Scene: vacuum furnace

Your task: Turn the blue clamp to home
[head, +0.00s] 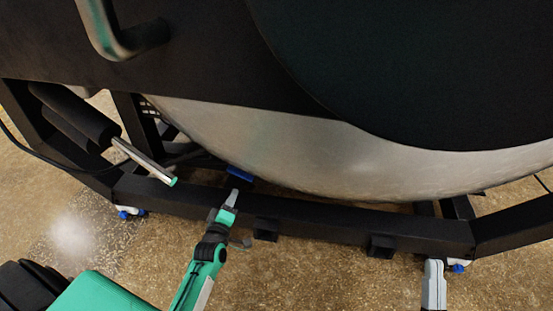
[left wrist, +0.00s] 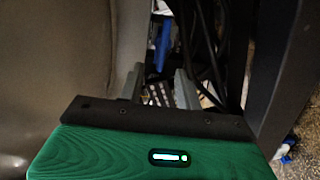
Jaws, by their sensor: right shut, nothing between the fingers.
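The blue clamp (head: 240,173) is a small blue bar under the lower edge of the round steel vessel, just behind the black frame beam. My left gripper (head: 234,197) reaches up from below, with its tips close to the clamp's lower side; I cannot tell whether they touch. In the left wrist view my left gripper (left wrist: 160,85) has its two fingers apart, with a blue piece (left wrist: 163,42) showing beyond and between them, which looks like the clamp. My right gripper (head: 433,268) is shut and empty at the bottom right, in front of the beam, far from the clamp.
The black frame beam (head: 340,222) runs across below the vessel (head: 290,150). A metal rod with a green tip (head: 148,162) juts out left of the clamp. A large handle (head: 118,42) is at upper left. Dark cables (left wrist: 205,50) hang beside the left fingers.

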